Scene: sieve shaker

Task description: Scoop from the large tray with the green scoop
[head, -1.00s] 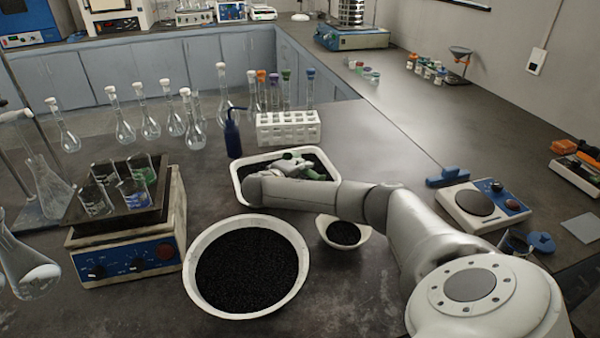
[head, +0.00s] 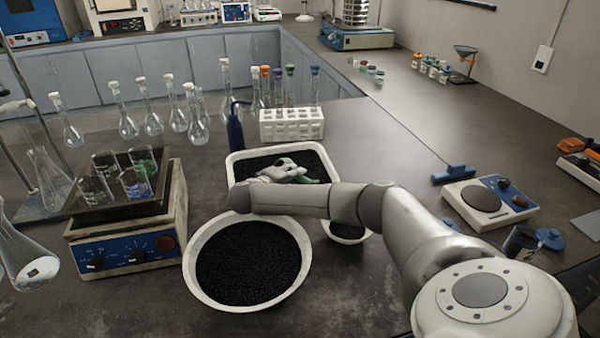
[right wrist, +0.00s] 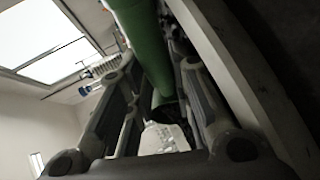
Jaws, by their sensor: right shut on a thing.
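The large tray (head: 328,157) is a white rectangular tray filled with black granules, in the middle of the bench in the head view. My right gripper (head: 303,177) is over the tray, coming from the right, and is shut on the green scoop (head: 312,181). In the head view only a little green shows beside the fingers. In the right wrist view the green handle (right wrist: 145,40) runs between the two fingers, with a white wall of a container close on the right. Whether the scoop's bowl is in the granules is hidden. My left gripper is not in view.
A large round white bowl (head: 190,262) of black granules stands in front of the tray, under my right forearm. A small white bowl (head: 345,240) is partly hidden by the arm. A white tube rack (head: 292,124) and a dark blue bottle (head: 235,132) stand just behind the tray.

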